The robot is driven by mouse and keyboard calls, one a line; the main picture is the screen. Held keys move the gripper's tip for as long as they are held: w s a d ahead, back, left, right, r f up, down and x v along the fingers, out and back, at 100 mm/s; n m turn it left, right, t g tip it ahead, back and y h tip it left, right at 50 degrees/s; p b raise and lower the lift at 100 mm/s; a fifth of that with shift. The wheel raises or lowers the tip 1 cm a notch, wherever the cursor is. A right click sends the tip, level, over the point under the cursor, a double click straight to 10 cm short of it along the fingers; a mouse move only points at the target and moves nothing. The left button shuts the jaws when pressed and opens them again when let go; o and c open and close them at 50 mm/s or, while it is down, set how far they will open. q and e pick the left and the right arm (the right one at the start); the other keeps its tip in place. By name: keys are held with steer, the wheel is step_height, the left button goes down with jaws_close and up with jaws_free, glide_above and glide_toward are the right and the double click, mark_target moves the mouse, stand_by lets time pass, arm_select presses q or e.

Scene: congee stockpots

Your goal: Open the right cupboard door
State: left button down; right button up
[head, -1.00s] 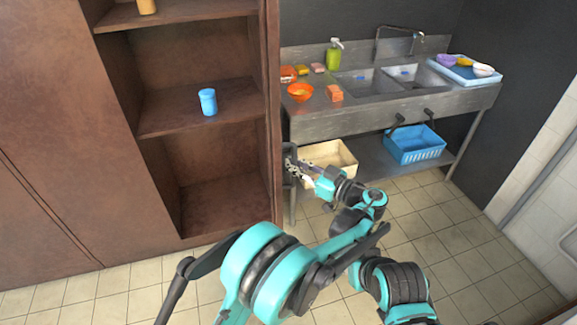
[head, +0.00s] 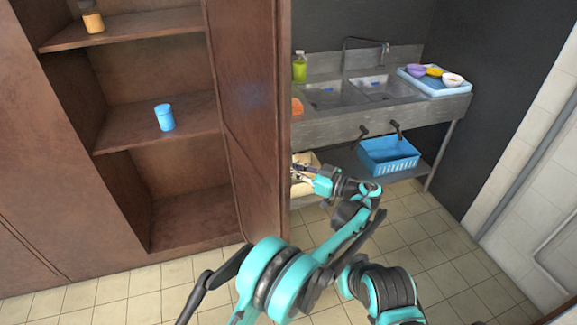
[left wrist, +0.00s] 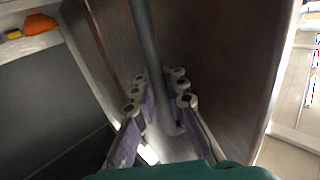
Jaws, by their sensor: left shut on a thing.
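The right cupboard door (head: 250,110) is brown and stands swung open, its inner face toward the shelves. My left gripper (head: 297,172) is at the door's outer side, near its free edge. In the left wrist view, the door's outer face (left wrist: 225,60) fills much of the picture, and a grey vertical bar handle (left wrist: 146,35) runs down between the fingers of my left gripper (left wrist: 158,100). The gripper is shut on this handle. In the head view the handle is hidden behind the door edge. My right gripper is not in view.
The open cupboard holds a blue cup (head: 164,117) and an orange-brown jar (head: 92,18) on its shelves (head: 125,135). A steel sink counter (head: 350,122) stands behind the door, with a blue basket (head: 388,156) and a cream bin (head: 306,160) below. Tiled floor (head: 455,270) is clear at right.

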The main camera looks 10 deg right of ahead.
arm_select(q)
steer(key=shift+s+d+f, duration=0.15)
steer(key=shift+d+f, duration=0.05)
